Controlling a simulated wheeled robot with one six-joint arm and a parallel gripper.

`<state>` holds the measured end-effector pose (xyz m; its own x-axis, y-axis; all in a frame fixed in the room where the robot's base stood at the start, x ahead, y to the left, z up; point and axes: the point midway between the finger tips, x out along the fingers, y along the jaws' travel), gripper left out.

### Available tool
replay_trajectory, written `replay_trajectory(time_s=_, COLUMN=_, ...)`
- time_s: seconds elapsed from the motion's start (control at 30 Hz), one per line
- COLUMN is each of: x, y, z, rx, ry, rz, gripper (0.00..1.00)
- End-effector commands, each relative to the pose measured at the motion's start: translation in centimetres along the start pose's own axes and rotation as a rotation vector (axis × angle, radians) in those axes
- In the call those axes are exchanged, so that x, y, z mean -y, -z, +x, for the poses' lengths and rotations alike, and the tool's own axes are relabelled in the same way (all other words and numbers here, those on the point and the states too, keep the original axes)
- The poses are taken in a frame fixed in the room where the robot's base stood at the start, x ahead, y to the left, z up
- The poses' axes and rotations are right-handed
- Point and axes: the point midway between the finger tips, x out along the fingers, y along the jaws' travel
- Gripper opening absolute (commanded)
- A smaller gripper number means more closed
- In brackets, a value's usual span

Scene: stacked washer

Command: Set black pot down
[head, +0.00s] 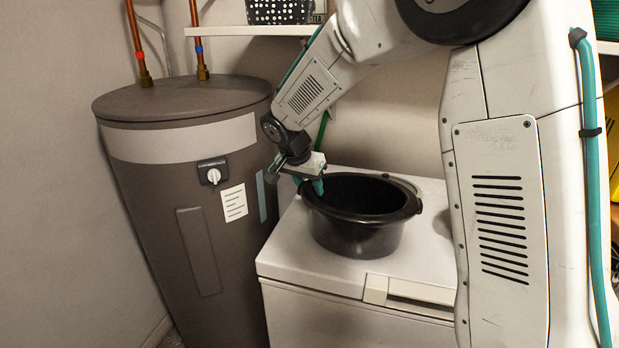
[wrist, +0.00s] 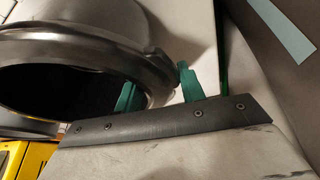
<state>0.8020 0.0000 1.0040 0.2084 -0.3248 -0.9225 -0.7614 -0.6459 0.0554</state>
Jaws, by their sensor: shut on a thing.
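The black pot (head: 357,239) is upright, over the white top of the appliance (head: 284,248). From this angle I see no clear gap beneath it, but I cannot tell for sure whether it bears on the top. My gripper (head: 311,186) is at the pot's left rim, with its teal fingers pointing down. In the wrist view the pot's rim (wrist: 110,42) passes between the two teal fingertips of my gripper (wrist: 157,84), and the jaws are shut on it. The pot's dark inside looks empty.
A grey cylindrical tank (head: 170,185) with copper pipes stands close on the left. A shelf (head: 250,30) with a dotted box (head: 280,11) is above and behind. White top is bare in front of and left of the pot. My own arm covers the right side.

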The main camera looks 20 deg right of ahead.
Motion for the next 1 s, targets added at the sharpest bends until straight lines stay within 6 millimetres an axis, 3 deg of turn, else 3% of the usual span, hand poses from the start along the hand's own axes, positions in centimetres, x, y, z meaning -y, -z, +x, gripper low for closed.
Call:
replay_trajectory(time_s=0.27, x=0.0, y=0.0, z=0.0, rx=-0.002, ry=0.001, rz=-0.001, gripper=0.0)
replay_trajectory(time_s=0.3, x=0.0, y=-0.1, z=0.2, rx=0.0, ry=0.0, rz=0.0, gripper=0.42)
replay_trajectory(time_s=0.37, x=0.0, y=-0.1, z=0.1, rx=0.0, ry=0.0, rz=0.0, gripper=0.59)
replay_trajectory(time_s=0.4, x=0.0, y=-0.1, z=0.1, rx=0.0, ry=0.0, rz=0.0, gripper=0.61)
replay_trajectory(time_s=0.77, x=0.1, y=0.0, z=-0.6, rx=-0.001, ry=0.003, rz=0.001, gripper=0.61)
replay_trajectory(time_s=1.0, x=0.1, y=0.1, z=-5.1, rx=-0.003, ry=0.005, rz=0.0, gripper=0.61)
